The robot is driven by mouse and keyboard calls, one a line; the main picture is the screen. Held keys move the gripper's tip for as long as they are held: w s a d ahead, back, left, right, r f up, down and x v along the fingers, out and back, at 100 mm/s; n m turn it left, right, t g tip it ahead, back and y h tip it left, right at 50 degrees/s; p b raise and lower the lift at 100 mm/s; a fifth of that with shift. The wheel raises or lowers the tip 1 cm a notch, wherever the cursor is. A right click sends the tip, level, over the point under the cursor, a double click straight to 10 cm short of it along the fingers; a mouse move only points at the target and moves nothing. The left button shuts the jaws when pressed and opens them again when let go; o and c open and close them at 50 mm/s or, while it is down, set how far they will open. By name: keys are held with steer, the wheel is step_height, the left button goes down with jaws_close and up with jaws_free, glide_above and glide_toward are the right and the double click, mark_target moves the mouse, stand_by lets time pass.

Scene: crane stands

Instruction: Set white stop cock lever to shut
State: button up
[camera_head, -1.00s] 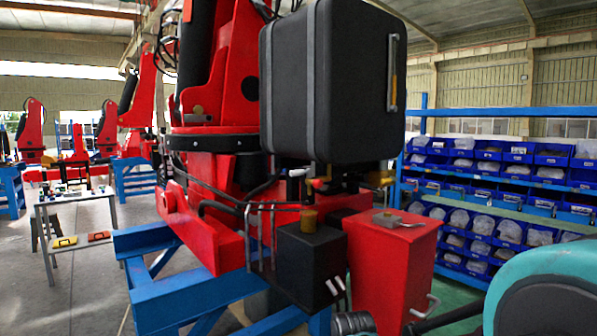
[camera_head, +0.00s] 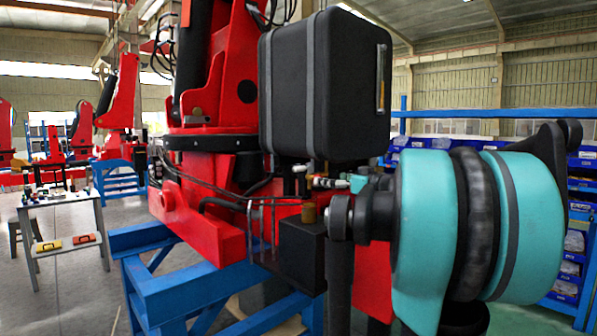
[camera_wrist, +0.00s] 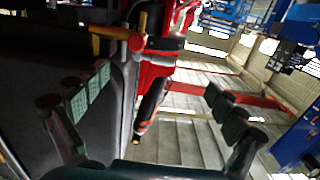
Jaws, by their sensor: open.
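A small pale lever-like part (camera_head: 300,169), probably the white stop cock lever, shows in the head view just under the big black tank (camera_head: 325,85). Its exact angle is too small to read. A second pale and red fitting (camera_head: 326,183) sits right of it, close to my teal-covered wrist. In the wrist view my gripper (camera_wrist: 158,82) is open, its padded fingers wide apart with nothing gripped.
The black tank overhangs the fittings. A black box (camera_head: 301,255) stands below them, on a blue stand (camera_head: 170,292). My arm hides most of the red box (camera_head: 372,285). Blue bin shelves stand behind at right. A table (camera_head: 62,200) stands at left.

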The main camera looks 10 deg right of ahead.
mark_target(303, 168)
steer(key=r+x, duration=0.1)
steer(key=x, duration=1.6)
steer(key=shift+w+d+r+t, duration=0.25)
steer(key=shift+d+r+t, duration=0.05)
steer(key=shift+r, duration=0.1)
steer(key=c, duration=1.8)
